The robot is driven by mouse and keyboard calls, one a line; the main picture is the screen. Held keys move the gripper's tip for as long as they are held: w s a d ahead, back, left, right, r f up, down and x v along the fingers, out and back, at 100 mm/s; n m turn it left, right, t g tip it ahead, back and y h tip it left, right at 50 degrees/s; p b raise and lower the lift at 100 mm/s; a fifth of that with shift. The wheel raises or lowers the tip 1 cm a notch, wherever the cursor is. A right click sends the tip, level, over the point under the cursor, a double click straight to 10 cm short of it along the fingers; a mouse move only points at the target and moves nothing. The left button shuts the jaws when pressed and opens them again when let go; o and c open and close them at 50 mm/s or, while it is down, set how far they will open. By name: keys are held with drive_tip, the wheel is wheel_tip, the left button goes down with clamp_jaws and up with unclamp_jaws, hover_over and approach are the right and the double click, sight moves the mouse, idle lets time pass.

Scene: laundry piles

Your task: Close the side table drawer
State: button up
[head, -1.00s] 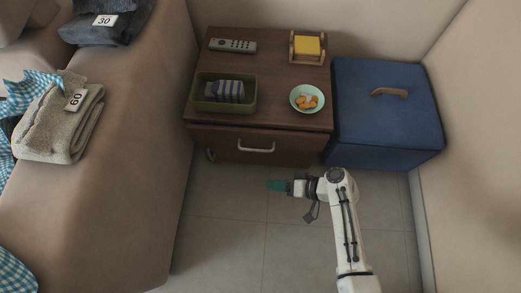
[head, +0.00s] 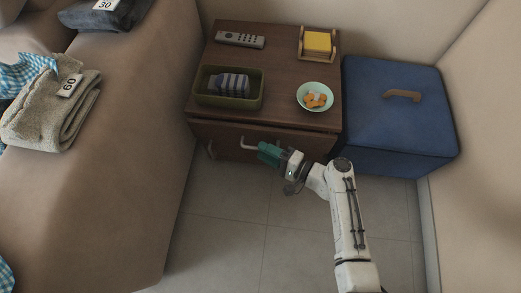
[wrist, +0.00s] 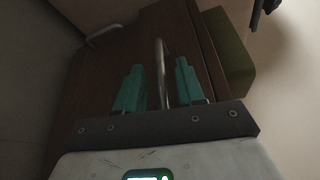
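The brown side table (head: 280,40) stands against the back wall. Its drawer front (head: 225,134) faces me below the tabletop, with a metal bar handle (head: 248,146); how far the drawer stands out is hard to tell. My gripper (head: 262,151) is at the handle and hides its right part. In the wrist view my gripper (wrist: 159,85) is open, its two teal fingers apart, with the drawer handle (wrist: 162,65) passing between them. The handle does not clearly touch either finger.
A second handle (head: 211,150) shows lower left on the table. On top are a green tray (head: 200,100), a bowl of snacks (head: 314,97), a remote (head: 240,40) and a yellow note holder (head: 318,42). A blue box (head: 400,125) stands right, a sofa (head: 120,150) left.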

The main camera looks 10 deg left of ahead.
drive_tip(key=shift+x, duration=1.15)
drive_tip(key=shift+c, duration=0.5)
clamp_jaws()
